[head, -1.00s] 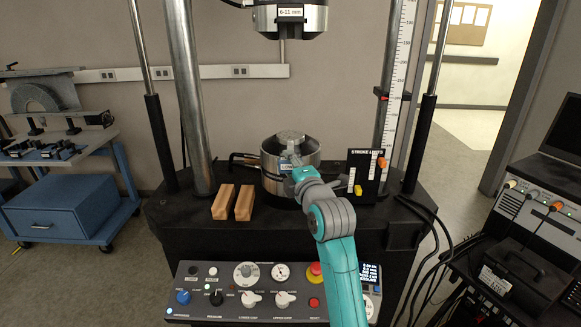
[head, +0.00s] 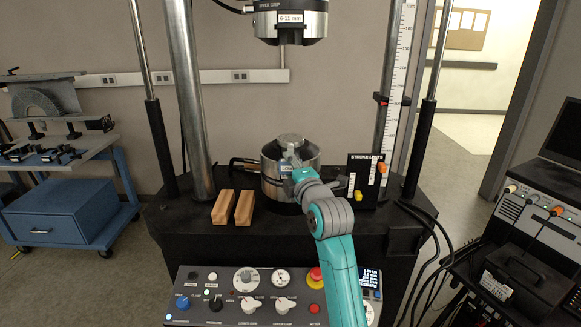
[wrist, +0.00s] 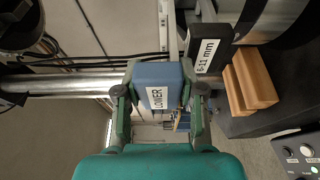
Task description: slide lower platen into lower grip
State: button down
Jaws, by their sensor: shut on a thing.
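In the wrist view my gripper (wrist: 160,97) is shut on the platen's blue block (wrist: 152,74), marked LOWER, with one finger on each side. In the head view my gripper (head: 289,168) is at the front of the lower grip and hides part of it. The grip shows at the upper right of the wrist view (wrist: 280,22), beside a 6-11 mm label. I cannot tell how deep the platen sits.
The upper grip (head: 290,25) hangs above with open space below it. Two wooden blocks (head: 233,207) lie left of the lower grip. A black stroke limits panel (head: 363,182) stands close on its right. Steel columns (head: 187,100) flank the bed, and a control panel (head: 270,290) is in front.

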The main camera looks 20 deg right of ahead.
jog(key=shift+r, duration=0.15)
jog(key=c, duration=0.7)
grip_release()
jog(key=shift+o, duration=0.7)
jog(key=shift+f, duration=0.3)
jog(key=o, duration=0.4)
jog(key=shift+r, duration=0.1)
jog(key=shift+s, duration=0.1)
jog(key=shift+s, duration=0.2)
jog(key=shift+s+d, duration=0.15)
jog(key=shift+s, duration=2.05)
jog(key=shift+s, duration=0.1)
